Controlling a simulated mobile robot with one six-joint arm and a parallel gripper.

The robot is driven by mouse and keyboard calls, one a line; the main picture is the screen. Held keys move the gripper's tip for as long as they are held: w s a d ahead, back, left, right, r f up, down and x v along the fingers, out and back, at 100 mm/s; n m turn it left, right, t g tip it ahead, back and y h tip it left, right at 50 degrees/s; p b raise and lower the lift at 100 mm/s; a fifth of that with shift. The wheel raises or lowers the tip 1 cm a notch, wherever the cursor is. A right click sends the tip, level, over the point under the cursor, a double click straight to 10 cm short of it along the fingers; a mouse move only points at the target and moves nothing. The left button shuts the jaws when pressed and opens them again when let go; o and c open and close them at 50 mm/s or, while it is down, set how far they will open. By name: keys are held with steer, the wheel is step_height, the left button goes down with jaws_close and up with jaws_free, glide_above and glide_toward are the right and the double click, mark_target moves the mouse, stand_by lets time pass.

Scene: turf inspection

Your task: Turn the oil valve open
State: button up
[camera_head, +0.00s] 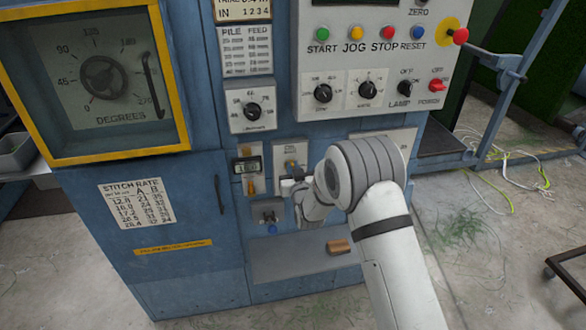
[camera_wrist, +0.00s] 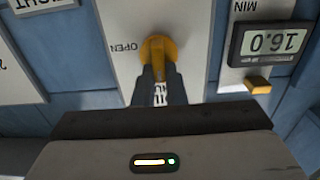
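The oil valve has a yellow handle with a round hub (camera_wrist: 158,50) on a pale plate marked OPEN, which appears upside down in the wrist view. In the head view the plate (camera_head: 291,149) is on the lower blue panel, and my gripper hides most of the handle. My gripper (camera_wrist: 159,76) has its dark fingers on either side of the handle's lever and looks shut on it. The gripper also shows in the head view (camera_head: 288,186), in front of the plate.
A digital display (camera_wrist: 273,42) reading 16.0 MIN sits beside the valve, with a small yellow part below it. Dials and buttons are above.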

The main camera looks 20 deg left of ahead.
jaws_close()
steer(key=shift+f+b, duration=0.15)
steer(key=shift+b, duration=0.3)
steer(key=m+b, duration=0.6)
steer(key=b, duration=0.3)
steer(key=d+f+m+b, duration=0.1)
steer(key=m+b, duration=0.5)
steer(key=b, duration=0.4)
steer(key=m+b, duration=0.6)
steer(key=b, duration=0.4)
steer(key=shift+w+d+f, duration=0.15)
steer(key=shift+w, duration=0.25)
steer(key=shift+b, duration=0.35)
